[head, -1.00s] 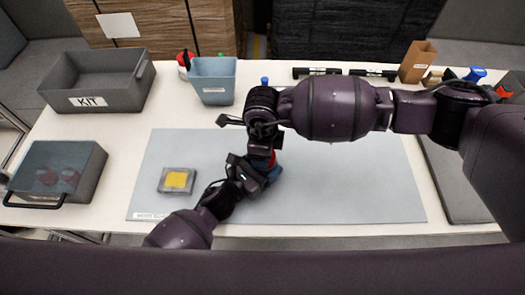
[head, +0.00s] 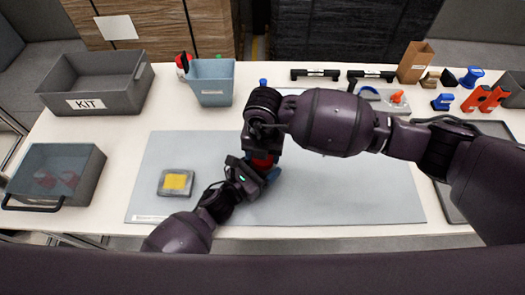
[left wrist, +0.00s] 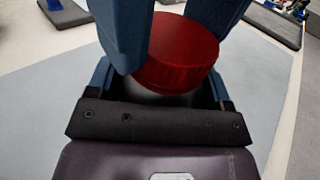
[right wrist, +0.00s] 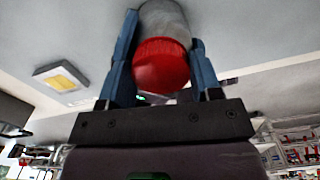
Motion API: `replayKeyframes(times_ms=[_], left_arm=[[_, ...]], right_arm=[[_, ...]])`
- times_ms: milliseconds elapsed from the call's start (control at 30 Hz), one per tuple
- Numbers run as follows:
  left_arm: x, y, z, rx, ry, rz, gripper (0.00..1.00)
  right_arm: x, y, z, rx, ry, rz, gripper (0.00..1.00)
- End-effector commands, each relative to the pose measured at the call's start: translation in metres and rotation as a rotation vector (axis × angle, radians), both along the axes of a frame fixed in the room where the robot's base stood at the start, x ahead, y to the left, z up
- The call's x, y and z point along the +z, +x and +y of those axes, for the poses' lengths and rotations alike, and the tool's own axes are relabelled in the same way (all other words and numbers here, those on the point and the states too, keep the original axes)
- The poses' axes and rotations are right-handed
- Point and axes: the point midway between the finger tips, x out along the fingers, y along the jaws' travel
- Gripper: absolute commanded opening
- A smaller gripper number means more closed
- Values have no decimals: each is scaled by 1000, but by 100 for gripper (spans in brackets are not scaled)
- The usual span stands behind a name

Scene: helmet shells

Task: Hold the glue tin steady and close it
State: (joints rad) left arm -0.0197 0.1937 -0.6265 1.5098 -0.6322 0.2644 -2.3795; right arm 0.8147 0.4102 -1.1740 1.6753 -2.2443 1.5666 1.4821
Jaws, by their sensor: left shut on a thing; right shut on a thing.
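The glue tin has a grey body (right wrist: 166,20) and a red lid (right wrist: 160,66); both show in the right wrist view. In the head view the red part (head: 262,161) shows between my two grippers above the mat. My left gripper (head: 266,172) is shut on the tin from the side. My right gripper (right wrist: 163,55) comes from above and is shut on the red lid. In the left wrist view the lid (left wrist: 178,55) is against the grey body, most of which is hidden. I cannot tell whether the lid is fully seated.
A grey mat (head: 340,195) covers the middle of the table. A yellow-topped grey block (head: 175,183) lies at its left. A KIT bin (head: 95,82), a lidded box (head: 55,175) and a blue bin (head: 211,82) stand left and behind. Orange and blue parts (head: 484,99) are at the right.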

Motion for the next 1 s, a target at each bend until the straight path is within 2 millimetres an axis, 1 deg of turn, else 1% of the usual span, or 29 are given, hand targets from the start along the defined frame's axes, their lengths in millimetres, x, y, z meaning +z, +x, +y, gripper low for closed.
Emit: replayKeyframes(times_ms=[700, 800, 967, 1000], left_arm=[[-1, 0, 1, 2, 3, 3, 7], [-1, 0, 1, 2, 3, 3, 7], [-1, 0, 1, 2, 3, 3, 7], [-1, 0, 1, 2, 3, 3, 7]], right_arm=[[0, -5, -2, -1173, 3, 4, 37], [0, -5, -2, -1311, 2, 4, 37], [0, -4, -3, -1320, 2, 0, 37], [0, -4, -3, -1319, 3, -1, 63]])
